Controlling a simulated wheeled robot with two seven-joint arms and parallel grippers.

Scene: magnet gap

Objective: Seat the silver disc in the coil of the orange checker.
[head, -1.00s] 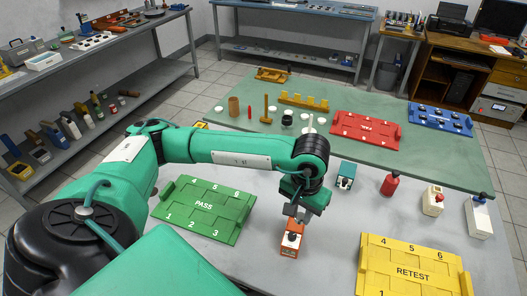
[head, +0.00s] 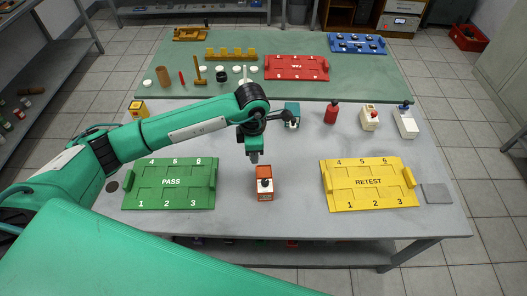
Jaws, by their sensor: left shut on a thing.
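The orange checker (head: 264,172), a small upright box with a black part on its front, stands on the grey table between the green and yellow trays. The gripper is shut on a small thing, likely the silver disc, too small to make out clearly. The checker's coil cannot be made out at this size. My right gripper is not in view.
The green PASS tray (head: 171,196) lies left and the yellow RETEST tray (head: 369,196) right. Behind stand a teal checker (head: 291,115), a red one (head: 331,113) and white ones (head: 369,119). A dark disc (head: 112,186) and grey pad (head: 436,194) lie at the sides.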

